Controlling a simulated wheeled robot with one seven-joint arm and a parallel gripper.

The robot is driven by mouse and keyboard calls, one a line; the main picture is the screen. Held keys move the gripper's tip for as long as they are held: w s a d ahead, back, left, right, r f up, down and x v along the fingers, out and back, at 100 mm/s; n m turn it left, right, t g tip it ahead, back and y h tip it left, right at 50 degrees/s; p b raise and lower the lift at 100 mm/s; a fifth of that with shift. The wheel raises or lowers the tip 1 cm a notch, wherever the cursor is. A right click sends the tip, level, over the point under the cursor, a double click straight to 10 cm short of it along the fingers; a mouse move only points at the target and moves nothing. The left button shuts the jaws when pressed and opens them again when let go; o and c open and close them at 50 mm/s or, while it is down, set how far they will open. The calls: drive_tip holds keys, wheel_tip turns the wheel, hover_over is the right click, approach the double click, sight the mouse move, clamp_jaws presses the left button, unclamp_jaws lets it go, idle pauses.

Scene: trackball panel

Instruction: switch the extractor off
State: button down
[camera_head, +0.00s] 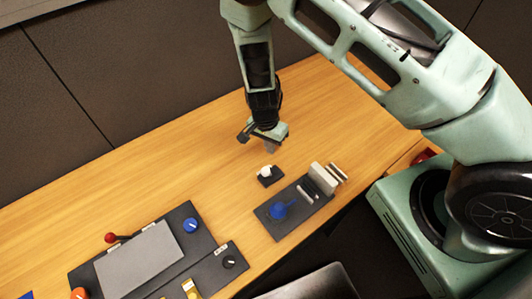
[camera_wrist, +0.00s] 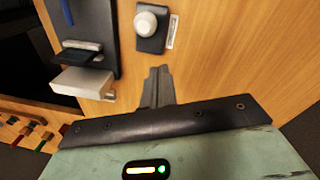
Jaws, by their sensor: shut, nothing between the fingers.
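A small dark plate (camera_head: 271,176) with a round white knob (camera_head: 265,171) sits on the wooden table. In the wrist view the same white knob (camera_wrist: 146,23) stands on its dark plate, with a small pale label (camera_wrist: 173,31) beside it, too small to read. No legible marking shows which control is the extractor's. My gripper (camera_head: 270,147) is above the table, just behind the knob and apart from it. Its fingers (camera_wrist: 160,72) are shut together and hold nothing.
Beside the knob a dark panel (camera_head: 264,215) carries a blue lever (camera_head: 284,209) and a pale block (camera_head: 322,178). At lower left a larger panel has a grey plate (camera_head: 139,265), a red-balled lever (camera_head: 111,238), blue (camera_head: 191,225) and orange (camera_head: 80,293) knobs. The table behind is clear.

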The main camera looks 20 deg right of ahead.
drive_tip(key=a+r+b, duration=0.2)
drive_tip(key=a+r, duration=0.2)
drive_tip(key=r, duration=0.5)
drive_tip(key=shift+b, duration=0.35)
drive_tip(key=shift+s+a, duration=0.15)
